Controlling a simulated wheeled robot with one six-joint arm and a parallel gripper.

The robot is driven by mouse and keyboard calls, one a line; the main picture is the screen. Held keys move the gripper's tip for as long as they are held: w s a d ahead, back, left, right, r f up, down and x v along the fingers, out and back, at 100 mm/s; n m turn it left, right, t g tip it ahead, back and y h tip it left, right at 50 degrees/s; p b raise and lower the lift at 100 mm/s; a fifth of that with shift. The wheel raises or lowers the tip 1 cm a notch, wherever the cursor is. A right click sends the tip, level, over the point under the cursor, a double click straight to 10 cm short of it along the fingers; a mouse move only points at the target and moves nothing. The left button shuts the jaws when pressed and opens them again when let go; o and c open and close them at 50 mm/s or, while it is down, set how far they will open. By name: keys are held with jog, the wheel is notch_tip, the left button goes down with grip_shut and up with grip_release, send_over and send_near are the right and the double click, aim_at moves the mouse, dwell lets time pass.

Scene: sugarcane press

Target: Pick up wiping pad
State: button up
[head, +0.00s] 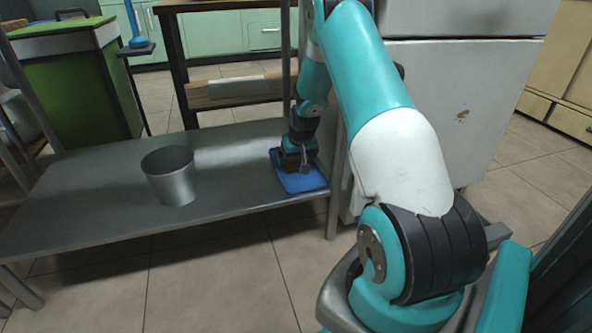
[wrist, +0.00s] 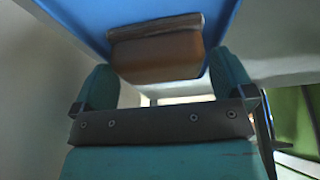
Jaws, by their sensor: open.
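The wiping pad, which I take to be the brown block with a darker strip along one edge (wrist: 158,57), is on a flat blue tray (head: 300,183) at the right end of the low metal shelf. The blue surface also fills the top of the wrist view (wrist: 95,15). My gripper (head: 297,165) is down over the tray in the head view and partly hides the pad. In the wrist view my gripper (wrist: 163,80) is open, with one teal finger on each side of the brown block. Whether the fingers touch it is unclear.
A grey metal cup (head: 171,178) stands on the metal shelf (head: 95,200), left of the tray. A shelf post (head: 336,175) rises just right of the tray, near a white cabinet (head: 450,120). The shelf between cup and tray is clear.

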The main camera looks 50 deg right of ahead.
jog(key=shift+x, duration=1)
jog(key=shift+s, duration=0.1)
jog(key=shift+r, duration=0.1)
jog(key=c, duration=0.6)
jog(key=shift+c, duration=0.2)
notch_tip(320, 180, up, 10)
jog(key=p, duration=0.6)
